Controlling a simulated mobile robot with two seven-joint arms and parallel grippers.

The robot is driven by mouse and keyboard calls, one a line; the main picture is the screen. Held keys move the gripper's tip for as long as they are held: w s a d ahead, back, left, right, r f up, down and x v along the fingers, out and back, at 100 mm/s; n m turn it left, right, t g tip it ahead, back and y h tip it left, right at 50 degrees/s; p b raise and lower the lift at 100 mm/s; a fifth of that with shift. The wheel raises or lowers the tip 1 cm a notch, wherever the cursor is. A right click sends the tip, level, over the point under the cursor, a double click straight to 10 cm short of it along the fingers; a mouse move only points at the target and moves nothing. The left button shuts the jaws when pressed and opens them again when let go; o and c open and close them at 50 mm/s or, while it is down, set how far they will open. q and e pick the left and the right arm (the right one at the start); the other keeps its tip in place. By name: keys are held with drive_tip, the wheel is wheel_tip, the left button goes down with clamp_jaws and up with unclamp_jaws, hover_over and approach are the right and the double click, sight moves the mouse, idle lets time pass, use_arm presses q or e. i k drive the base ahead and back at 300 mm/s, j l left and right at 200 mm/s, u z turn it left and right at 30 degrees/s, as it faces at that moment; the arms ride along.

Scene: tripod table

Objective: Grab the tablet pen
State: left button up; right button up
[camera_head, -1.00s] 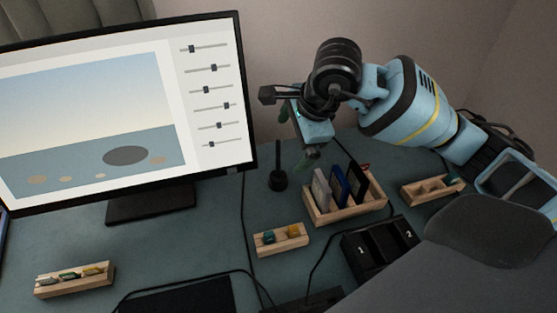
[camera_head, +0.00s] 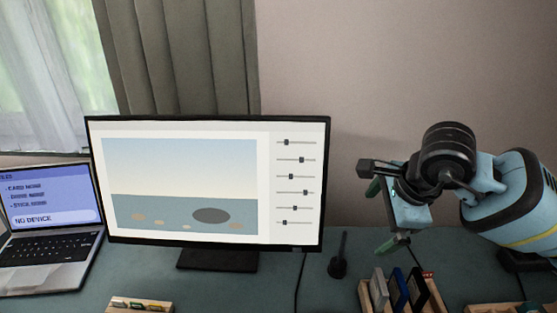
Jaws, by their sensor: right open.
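A thin dark pen (camera_head: 344,243) stands nearly upright in a small round black holder (camera_head: 338,267) on the desk, just right of the monitor. My right gripper (camera_head: 384,216) hangs in the air above the desk, to the right of the pen and apart from it. Its two green-tipped fingers are spread and nothing is between them. My left gripper is not in view.
The monitor (camera_head: 298,228) stands left of the pen, with a laptop (camera_head: 48,245) further left. A wooden rack (camera_head: 366,297) with upright cards stands below my right gripper. A small wooden block (camera_head: 140,305) lies at the bottom edge. A cable runs left of the pen.

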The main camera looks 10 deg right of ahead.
sight(343, 241)
drive_tip(key=k, duration=1)
